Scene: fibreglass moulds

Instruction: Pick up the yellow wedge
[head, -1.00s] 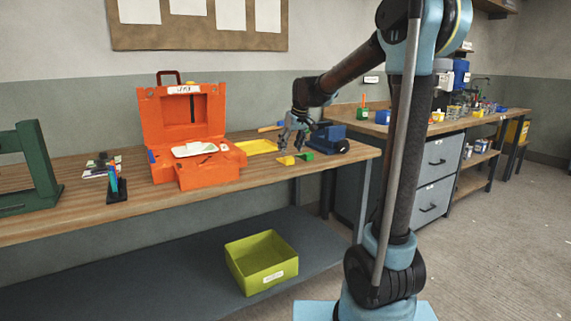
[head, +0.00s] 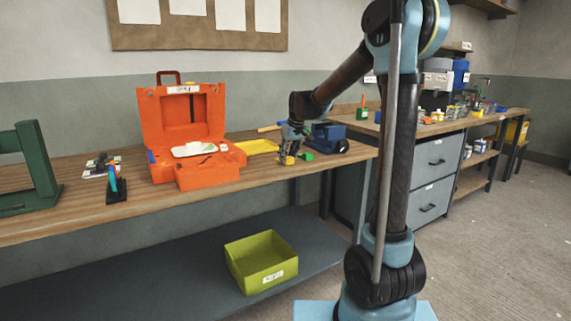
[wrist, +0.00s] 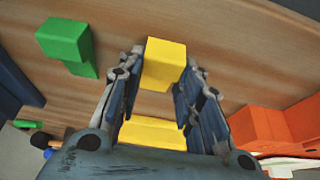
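The yellow wedge (head: 285,161) lies on the wooden bench near its front edge, partly covered by my gripper in the head view. In the wrist view the wedge (wrist: 164,62) shows between the fingertips. My gripper (wrist: 160,75) is open, one finger on each side of the wedge. A gap shows on the left side; whether the right finger touches it I cannot tell. A second yellow surface (wrist: 153,132) shows lower between the fingers; I cannot tell what it belongs to.
A green block (wrist: 66,42) lies close beside the wedge, with a blue vice (head: 327,135) just past it. A lime bin (head: 262,270) sits on the lower shelf.

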